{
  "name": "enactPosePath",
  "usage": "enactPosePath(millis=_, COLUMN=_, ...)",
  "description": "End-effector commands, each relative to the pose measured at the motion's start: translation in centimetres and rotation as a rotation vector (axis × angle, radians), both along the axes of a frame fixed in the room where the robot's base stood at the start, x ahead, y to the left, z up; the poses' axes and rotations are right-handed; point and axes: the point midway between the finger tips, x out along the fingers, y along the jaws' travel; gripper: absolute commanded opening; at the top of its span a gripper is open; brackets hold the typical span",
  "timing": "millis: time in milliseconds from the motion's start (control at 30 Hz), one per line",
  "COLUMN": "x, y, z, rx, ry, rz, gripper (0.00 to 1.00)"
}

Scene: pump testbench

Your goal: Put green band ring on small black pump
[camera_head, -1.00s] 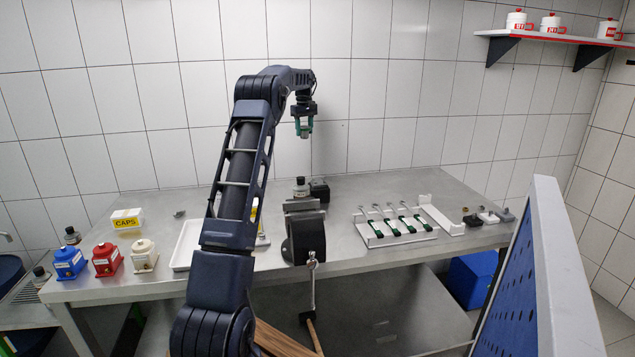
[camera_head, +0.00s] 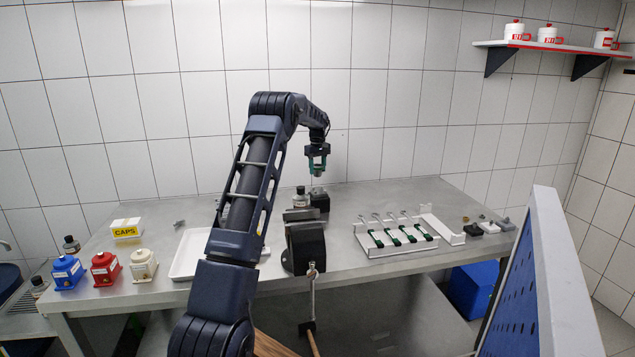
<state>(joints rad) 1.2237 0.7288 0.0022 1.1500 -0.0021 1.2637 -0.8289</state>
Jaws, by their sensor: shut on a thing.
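My gripper (camera_head: 317,167) has green fingers, points down and is shut on a small greyish thing (camera_head: 317,172). This looks like the green band ring, but its band cannot be told from the green fingers. The held thing is above a small black block-like body (camera_head: 320,203) at the back of the table, which looks like the small black pump. The pump stands just right of a dark bottle with a light label (camera_head: 300,198). Whether the held thing touches the pump cannot be told from here.
A black vise (camera_head: 304,248) stands in front of the pump. A white rack with green-handled tools (camera_head: 408,247) lies to the right. A white tray (camera_head: 186,258), the CAPS box (camera_head: 126,228), and blue (camera_head: 67,272), red (camera_head: 104,268) and white (camera_head: 143,263) pumps are left.

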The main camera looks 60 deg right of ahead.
Motion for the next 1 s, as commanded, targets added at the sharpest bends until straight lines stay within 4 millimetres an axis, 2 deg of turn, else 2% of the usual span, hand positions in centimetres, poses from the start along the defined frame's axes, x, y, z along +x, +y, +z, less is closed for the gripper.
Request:
enactPosePath(millis=100, x=0.0, y=0.0, z=-1.4, rx=0.000, ry=-0.001, rz=0.000, gripper=0.21)
enactPosePath(millis=367, x=0.0, y=0.0, z=-3.0, rx=0.000, ry=0.000, rz=0.000, gripper=0.21)
enactPosePath(millis=600, x=0.0, y=0.0, z=-6.1, rx=0.001, ry=0.000, rz=0.000, gripper=0.21)
enactPosePath(millis=1000, x=0.0, y=0.0, z=-6.6, rx=-0.001, ry=-0.001, rz=0.000, gripper=0.21)
